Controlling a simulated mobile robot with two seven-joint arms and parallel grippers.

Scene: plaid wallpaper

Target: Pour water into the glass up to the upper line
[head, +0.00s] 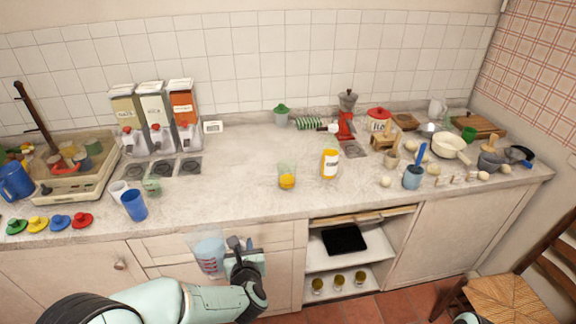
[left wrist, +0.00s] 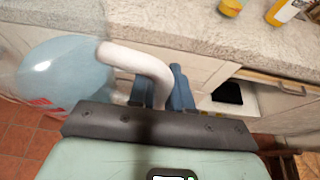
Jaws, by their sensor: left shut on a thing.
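A clear glass (head: 287,177) with orange-yellow liquid in its lower part stands on the counter near the front edge. Its base also shows at the top of the left wrist view (left wrist: 230,6). Any lines on it are too small to make out. My left gripper (head: 236,249) is shut on the white handle of a clear jug (head: 209,254) with red markings and pale blue water in it. The jug (left wrist: 62,75) is held in front of the drawers, below the counter top, left of the glass. My right gripper is not in view.
A yellow bottle with a white label (head: 329,164) stands just right of the glass. A blue cup (head: 134,205) stands farther left, and a blue utensil holder (head: 413,177) to the right. The counter (head: 235,190) left of the glass is clear. An open shelf (head: 345,263) lies below.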

